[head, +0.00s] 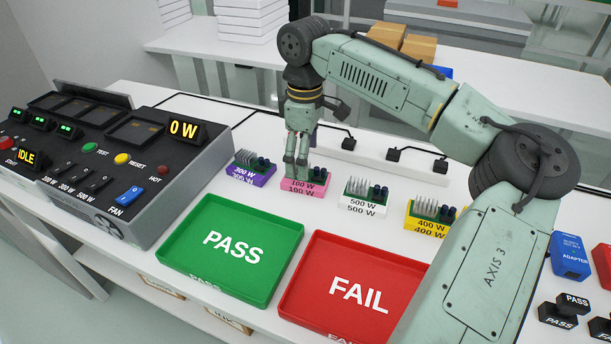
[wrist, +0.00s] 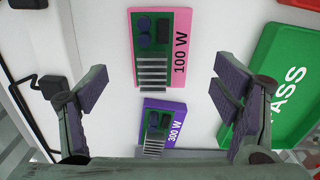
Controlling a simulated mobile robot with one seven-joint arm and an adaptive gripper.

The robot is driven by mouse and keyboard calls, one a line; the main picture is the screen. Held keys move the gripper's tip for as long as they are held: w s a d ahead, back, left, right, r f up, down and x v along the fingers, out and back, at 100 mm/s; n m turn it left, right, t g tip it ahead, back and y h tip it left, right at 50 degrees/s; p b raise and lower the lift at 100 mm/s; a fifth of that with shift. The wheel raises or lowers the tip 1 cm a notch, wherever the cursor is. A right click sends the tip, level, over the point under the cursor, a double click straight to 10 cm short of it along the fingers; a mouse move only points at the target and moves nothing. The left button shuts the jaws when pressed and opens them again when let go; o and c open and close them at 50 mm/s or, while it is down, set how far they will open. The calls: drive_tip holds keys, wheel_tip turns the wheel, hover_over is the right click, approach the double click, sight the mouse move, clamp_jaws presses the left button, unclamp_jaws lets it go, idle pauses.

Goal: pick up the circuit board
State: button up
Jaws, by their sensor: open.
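Several circuit boards stand in a row on the white table, each on a coloured, labelled base. The pink 100 W board (head: 307,185) is directly under or just behind my gripper (head: 295,168), which points down and partly hides it. In the wrist view my gripper (wrist: 152,86) is open and empty, its two padded fingers wide apart. The pink board (wrist: 160,48) shows at top centre, and the purple 300 W board (wrist: 162,127) lies below it in that picture. The purple board (head: 255,168) also stands left of my gripper in the head view.
The white 500 W board (head: 366,195) and yellow 400 W board (head: 431,217) stand to the right. A green PASS tray (head: 190,235) and red FAIL tray (head: 330,250) lie in front. A test console (head: 165,190) stands left. A blue adapter (head: 569,255) is far right.

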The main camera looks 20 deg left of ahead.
drive_tip(key=shift+f+p, duration=0.5)
drive_tip(key=shift+f, duration=1.75)
drive_tip(key=c, duration=1.4)
drive_tip(key=shift+r, duration=0.1)
